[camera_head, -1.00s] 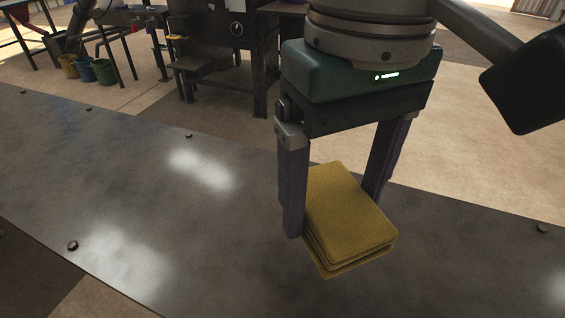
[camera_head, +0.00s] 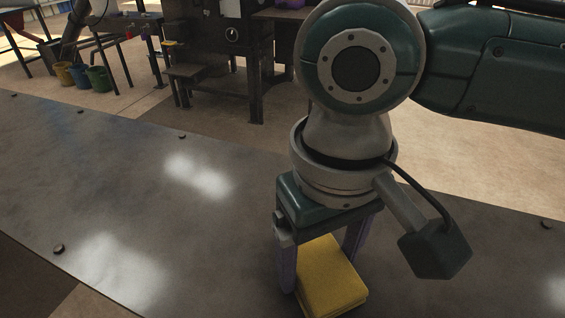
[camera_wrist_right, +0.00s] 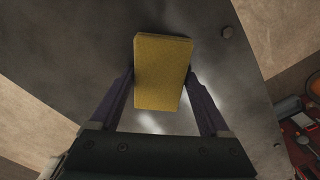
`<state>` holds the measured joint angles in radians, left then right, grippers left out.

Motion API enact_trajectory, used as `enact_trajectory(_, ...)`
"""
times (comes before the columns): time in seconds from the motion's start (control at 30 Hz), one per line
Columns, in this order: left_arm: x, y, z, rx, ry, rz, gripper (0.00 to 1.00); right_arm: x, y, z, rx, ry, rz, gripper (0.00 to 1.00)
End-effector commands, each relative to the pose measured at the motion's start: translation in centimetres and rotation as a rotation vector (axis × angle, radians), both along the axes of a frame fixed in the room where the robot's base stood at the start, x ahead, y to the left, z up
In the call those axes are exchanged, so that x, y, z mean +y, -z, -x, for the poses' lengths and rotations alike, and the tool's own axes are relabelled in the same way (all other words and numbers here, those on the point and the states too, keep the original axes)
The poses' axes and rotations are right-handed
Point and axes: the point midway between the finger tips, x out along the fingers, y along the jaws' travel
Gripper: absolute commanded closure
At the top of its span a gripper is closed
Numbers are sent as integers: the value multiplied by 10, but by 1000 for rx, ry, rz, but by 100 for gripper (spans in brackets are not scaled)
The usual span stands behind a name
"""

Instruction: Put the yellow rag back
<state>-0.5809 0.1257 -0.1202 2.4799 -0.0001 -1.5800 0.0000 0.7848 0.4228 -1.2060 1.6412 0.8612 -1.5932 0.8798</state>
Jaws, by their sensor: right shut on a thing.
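The yellow rag (camera_head: 331,283) is a folded, layered square pad over the grey metal table near the bottom of the head view. My right gripper (camera_head: 320,265) points down, with one purple finger on each side of the rag, and is shut on it. In the right wrist view the rag (camera_wrist_right: 163,72) sits between the two fingertips, against the dark tabletop. I cannot tell whether its underside touches the table or is slightly above it. My left gripper is not in view.
The grey metal tabletop (camera_head: 130,190) is bare apart from bolt heads along its edges. A dark machine (camera_head: 235,60) stands on the floor behind it. Blue, yellow and green buckets (camera_head: 97,78) are at the back left. A red thing (camera_wrist_right: 300,125) shows at the right of the wrist view.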

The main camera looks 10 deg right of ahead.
Motion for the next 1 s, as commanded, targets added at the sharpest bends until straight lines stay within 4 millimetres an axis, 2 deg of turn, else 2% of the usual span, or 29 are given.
enact_trajectory(0.03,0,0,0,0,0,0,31,0,2,0,1,0,0,82)
enact_trajectory(0.07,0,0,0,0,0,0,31,0,2,0,1,0,0,19)
enact_trajectory(0.23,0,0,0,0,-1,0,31,0,2,0,0,0,0,0)
enact_trajectory(0.47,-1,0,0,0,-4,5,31,0,1,0,0,0,0,0)
enact_trajectory(0.57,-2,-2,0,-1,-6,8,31,0,-6,0,-1,0,0,0)
enact_trajectory(0.67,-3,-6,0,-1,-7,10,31,0,-22,0,-2,-1,-1,0)
enact_trajectory(1.0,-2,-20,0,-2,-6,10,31,1,-97,0,-3,0,-3,0)
